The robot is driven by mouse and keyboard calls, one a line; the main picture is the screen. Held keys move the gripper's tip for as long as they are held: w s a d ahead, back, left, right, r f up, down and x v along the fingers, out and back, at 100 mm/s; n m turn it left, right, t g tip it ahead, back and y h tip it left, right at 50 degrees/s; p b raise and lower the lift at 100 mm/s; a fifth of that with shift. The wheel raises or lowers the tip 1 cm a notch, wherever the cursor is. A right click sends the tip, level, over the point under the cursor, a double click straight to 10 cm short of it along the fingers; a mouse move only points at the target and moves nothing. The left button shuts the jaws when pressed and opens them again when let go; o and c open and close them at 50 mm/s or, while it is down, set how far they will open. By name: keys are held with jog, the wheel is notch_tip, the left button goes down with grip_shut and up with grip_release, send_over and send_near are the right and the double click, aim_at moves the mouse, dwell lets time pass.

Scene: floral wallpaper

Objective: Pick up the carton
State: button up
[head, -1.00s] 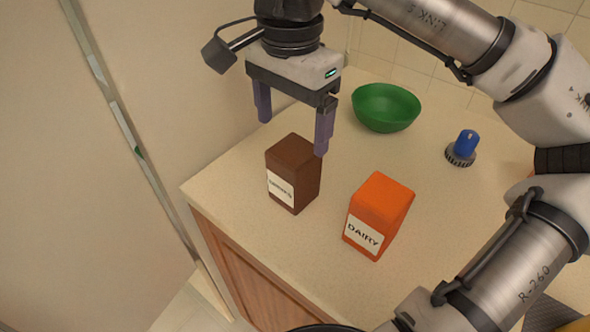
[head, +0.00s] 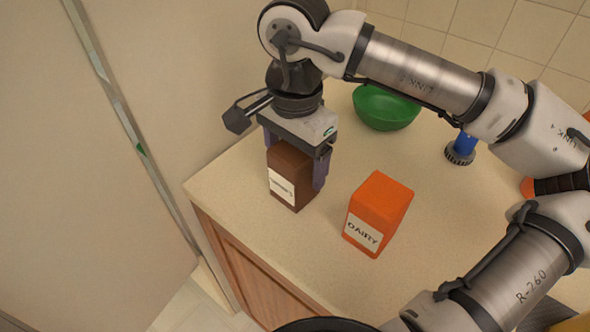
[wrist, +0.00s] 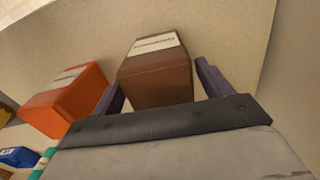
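A brown carton (head: 284,196) with a white label stands upright on the counter near its left corner; it also shows in the wrist view (wrist: 155,83). My gripper (head: 292,158) is above it, pointing down, with its purple fingers lowered on either side of the carton's upper part. In the wrist view my gripper (wrist: 158,82) is open, with a gap between the right finger and the carton; the left finger is close to it. An orange carton (head: 382,205) labelled DAIRY stands to the right, apart from the gripper, and is in the wrist view (wrist: 68,101).
A green bowl (head: 385,108) stands at the back of the counter (head: 290,240). A blue object with a dark ribbed base (head: 461,152) is to its right, partly hidden by my arm. The counter's left edge is close to the brown carton, with a wall behind.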

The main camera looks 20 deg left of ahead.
jog(key=c, duration=1)
jog(key=shift+r, duration=0.1)
jog(key=shift+c, duration=0.2)
